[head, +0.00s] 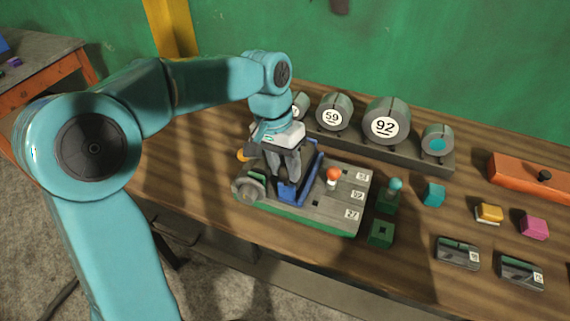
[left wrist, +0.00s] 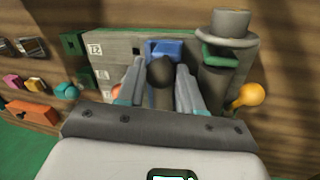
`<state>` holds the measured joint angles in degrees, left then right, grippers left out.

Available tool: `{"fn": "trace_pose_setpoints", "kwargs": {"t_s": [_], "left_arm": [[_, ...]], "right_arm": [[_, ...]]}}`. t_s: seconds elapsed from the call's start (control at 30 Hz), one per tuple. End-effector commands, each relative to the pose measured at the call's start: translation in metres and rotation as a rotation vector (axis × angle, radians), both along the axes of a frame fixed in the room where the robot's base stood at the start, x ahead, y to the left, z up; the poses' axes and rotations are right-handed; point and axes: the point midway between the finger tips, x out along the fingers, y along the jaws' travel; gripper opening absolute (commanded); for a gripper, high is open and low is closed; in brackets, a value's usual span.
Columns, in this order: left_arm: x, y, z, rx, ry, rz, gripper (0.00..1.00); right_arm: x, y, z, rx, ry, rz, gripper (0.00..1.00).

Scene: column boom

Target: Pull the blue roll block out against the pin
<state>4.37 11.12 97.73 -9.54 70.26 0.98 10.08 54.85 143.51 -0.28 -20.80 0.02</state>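The blue roll block (head: 287,193) sits on the grey-topped fixture board (head: 340,205), beside a slanted blue bar (head: 312,175). My left gripper (head: 284,180) points down over the block. In the left wrist view blue (left wrist: 163,47) shows just beyond the fingertips. My left fingers (left wrist: 161,80) stand apart, one on each side of a dark rounded piece; I see no clear grip on it. A pin with an orange-red ball top (head: 333,175) stands on the board, right of the gripper. The fingers partly hide the block. My right gripper is not in view.
A grey round wheel (head: 249,190) is at the board's left end. Behind stands a rack with numbered grey cylinders (head: 386,122). To the right are a green post with a teal ball (head: 391,195), a green block (head: 381,233), small coloured blocks and an orange box (head: 530,175).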

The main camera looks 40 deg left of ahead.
Motion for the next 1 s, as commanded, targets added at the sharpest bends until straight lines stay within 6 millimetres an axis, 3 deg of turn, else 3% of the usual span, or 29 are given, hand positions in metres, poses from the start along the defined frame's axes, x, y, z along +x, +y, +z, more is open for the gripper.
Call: {"fn": "trace_pose_setpoints", "kwargs": {"t_s": [0.03, 0.1, 0.27, 0.5, 0.73, 0.77, 0.83, 1.0], "left_arm": [[0.000, 0.000, 0.000, -0.001, 0.000, 0.000, 0.18], [0.000, 0.000, 0.000, -0.001, 0.000, 0.000, 0.00], [0.001, -0.003, 0.001, -0.001, 0.001, -0.001, 0.00], [0.007, -0.033, 0.001, -0.002, 0.001, -0.003, 0.00], [0.007, -0.033, 0.001, -0.002, 0.001, 0.001, 0.00], [0.007, -0.033, 0.001, -0.002, 0.001, 0.001, 0.39], [0.007, -0.033, 0.001, -0.002, 0.001, 0.001, 0.60], [0.008, -0.032, 0.001, -0.001, 0.000, 0.000, 0.60]], "right_arm": [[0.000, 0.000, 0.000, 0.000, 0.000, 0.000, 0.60], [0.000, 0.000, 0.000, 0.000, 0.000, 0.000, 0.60], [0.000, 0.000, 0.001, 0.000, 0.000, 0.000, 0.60], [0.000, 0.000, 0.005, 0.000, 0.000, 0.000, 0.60], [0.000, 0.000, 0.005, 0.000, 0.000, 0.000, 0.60], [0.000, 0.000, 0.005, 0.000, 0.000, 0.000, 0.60], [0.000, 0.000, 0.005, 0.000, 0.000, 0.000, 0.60], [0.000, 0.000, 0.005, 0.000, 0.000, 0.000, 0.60]]}}
